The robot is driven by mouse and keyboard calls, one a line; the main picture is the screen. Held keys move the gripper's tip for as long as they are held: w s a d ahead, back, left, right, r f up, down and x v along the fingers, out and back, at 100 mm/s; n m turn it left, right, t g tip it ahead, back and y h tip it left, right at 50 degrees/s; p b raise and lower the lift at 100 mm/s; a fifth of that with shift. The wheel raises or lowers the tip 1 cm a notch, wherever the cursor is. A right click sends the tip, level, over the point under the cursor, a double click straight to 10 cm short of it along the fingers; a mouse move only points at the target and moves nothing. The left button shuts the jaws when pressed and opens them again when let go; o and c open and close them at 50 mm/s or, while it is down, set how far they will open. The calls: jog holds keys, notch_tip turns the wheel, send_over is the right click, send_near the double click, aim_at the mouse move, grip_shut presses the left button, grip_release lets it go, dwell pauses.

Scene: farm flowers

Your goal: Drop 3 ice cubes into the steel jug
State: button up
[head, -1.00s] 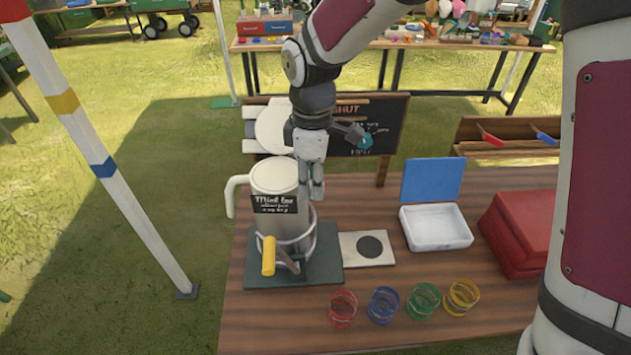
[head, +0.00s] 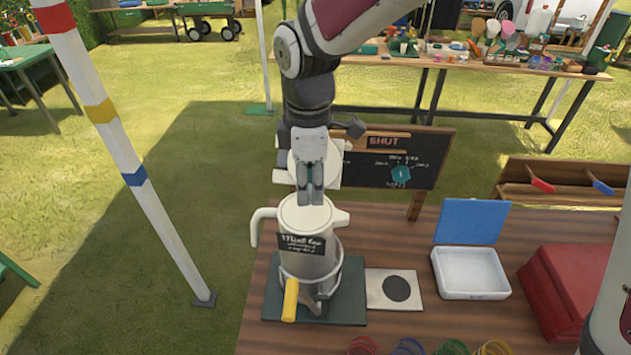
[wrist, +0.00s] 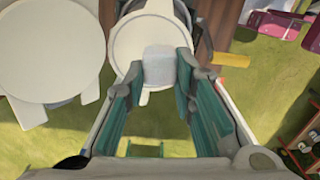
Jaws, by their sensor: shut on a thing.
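The jug (head: 306,225) is pale grey with a handle on the left, a spout on the right and a dark label. It stands upright in a ring holder on a dark green base. My gripper (head: 310,200) points down just above the jug's top. In the wrist view, my gripper (wrist: 160,72) is shut on a pale, translucent ice cube (wrist: 158,60). The cube appears over the jug's round top (wrist: 128,45). The jug's inside cannot be made out. A white open box (head: 470,290) with a blue lid stands to the right; its contents are unclear.
A yellow-handled lever (head: 290,300) is at the holder's front. A pale plate with a dark disc (head: 396,289) lies right of the base. A chalkboard (head: 385,165) stands behind. A red box (head: 565,295) is at the right. Several coloured rings (head: 408,347) lie at the front.

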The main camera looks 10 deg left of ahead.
aim_at(311, 204)
jog(key=shift+w+f+b, duration=0.1)
jog(key=shift+f+b, duration=0.65)
jog(key=shift+f, duration=1.85)
jog(key=o, duration=1)
jog(key=shift+c, duration=0.2)
notch_tip(311, 204, up, 11)
jog(key=shift+r, duration=0.5)
jog(key=shift+d, duration=0.15)
